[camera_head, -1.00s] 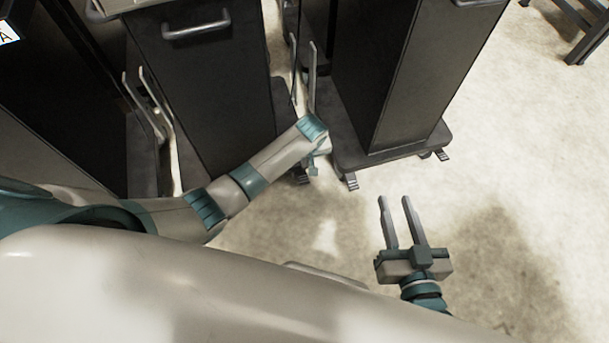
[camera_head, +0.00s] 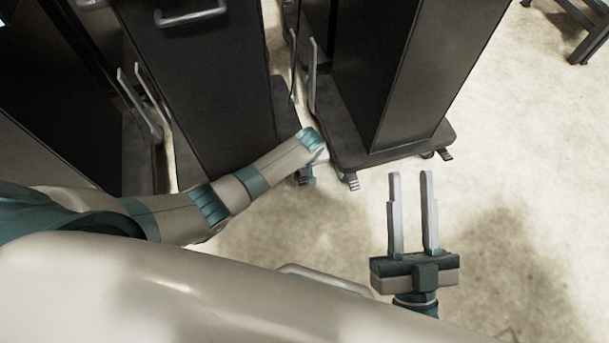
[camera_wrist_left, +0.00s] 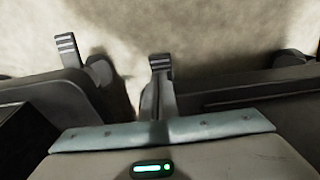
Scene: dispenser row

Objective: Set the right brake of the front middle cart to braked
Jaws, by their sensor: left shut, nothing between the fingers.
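The front middle cart is the dark cabinet (camera_head: 200,75) with a bar handle, at the upper left in the head view. In the left wrist view, its right brake looks to be the ribbed pedal (camera_wrist_left: 160,63) at the centre, just at the tips of my left gripper (camera_wrist_left: 160,100). I cannot tell whether they touch or how the pedal is set. In the head view, my left gripper (camera_head: 306,175) is low by that cart's front right corner, mostly hidden by its wrist; it is shut and empty. My right gripper (camera_head: 412,210) is open and empty over bare floor.
The right-hand cart (camera_head: 400,75) stands close by, its left pedal (camera_head: 352,181) near my left gripper; this pedal also shows in the left wrist view (camera_wrist_left: 66,42). Upright grey bars (camera_head: 312,75) stand in the gap between carts.

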